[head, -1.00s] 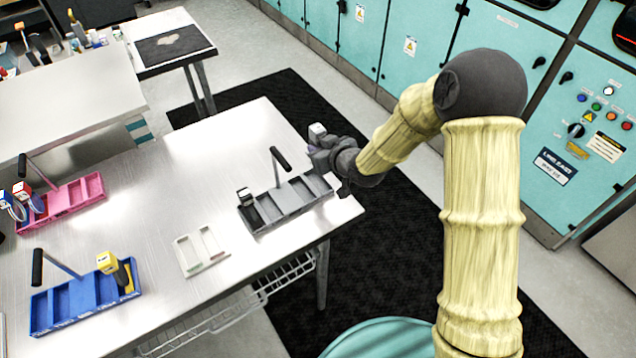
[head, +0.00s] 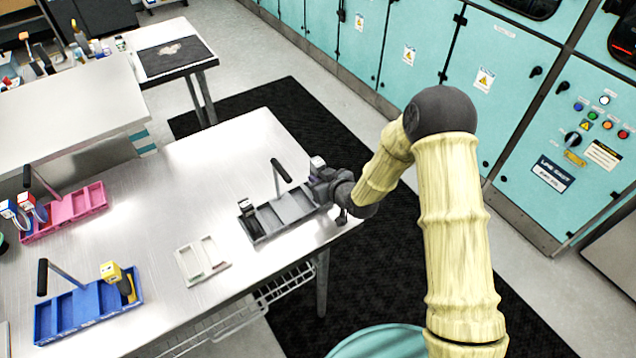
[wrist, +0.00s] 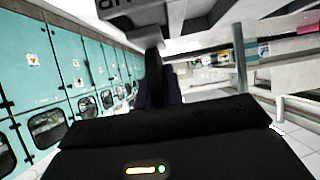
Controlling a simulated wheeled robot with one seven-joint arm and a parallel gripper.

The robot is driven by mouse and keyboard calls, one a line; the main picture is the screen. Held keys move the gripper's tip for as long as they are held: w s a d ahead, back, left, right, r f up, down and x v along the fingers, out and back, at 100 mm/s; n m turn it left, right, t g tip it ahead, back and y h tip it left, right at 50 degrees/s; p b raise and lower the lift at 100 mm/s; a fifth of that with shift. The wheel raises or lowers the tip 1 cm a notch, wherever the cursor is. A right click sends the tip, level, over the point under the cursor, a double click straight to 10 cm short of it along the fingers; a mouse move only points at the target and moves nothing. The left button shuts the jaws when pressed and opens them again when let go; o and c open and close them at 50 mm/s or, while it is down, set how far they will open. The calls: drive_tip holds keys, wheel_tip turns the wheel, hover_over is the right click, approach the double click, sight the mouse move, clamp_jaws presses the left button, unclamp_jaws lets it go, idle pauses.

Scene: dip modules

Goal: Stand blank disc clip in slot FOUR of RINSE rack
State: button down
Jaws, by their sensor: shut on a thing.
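The grey rack (head: 287,211) with a black upright handle stands near the right edge of the steel table. A dark clip with a light-topped head (head: 246,206) stands in its leftmost slot. My gripper (head: 320,182) is at the rack's right end, shut on a clip with a pale block head (head: 317,162). In the wrist view the block head (wrist: 128,8) with dark lettering shows at the top, and its dark stem (wrist: 153,75) runs down between the fingers. The clip's lower end is hidden, so I cannot tell whether it is inside the end slot. Rack lettering is unreadable.
A small white tray (head: 203,262) lies left of the grey rack. A blue rack (head: 88,312) with a yellow-headed clip and a pink rack (head: 68,212) stand further left. The table between them is bare. Teal cabinets (head: 440,60) line the back.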

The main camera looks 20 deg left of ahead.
drive_tip(key=shift+f, duration=1.2)
drive_tip(key=shift+f, duration=0.2)
drive_tip(key=c, duration=1.5)
unclamp_jaws()
drive_tip(key=shift+c, duration=0.2)
drive_tip(key=shift+r, duration=0.2)
drive_tip(key=b+v, duration=0.2)
drive_tip(key=v, duration=1)
drive_tip(key=shift+b, duration=0.3)
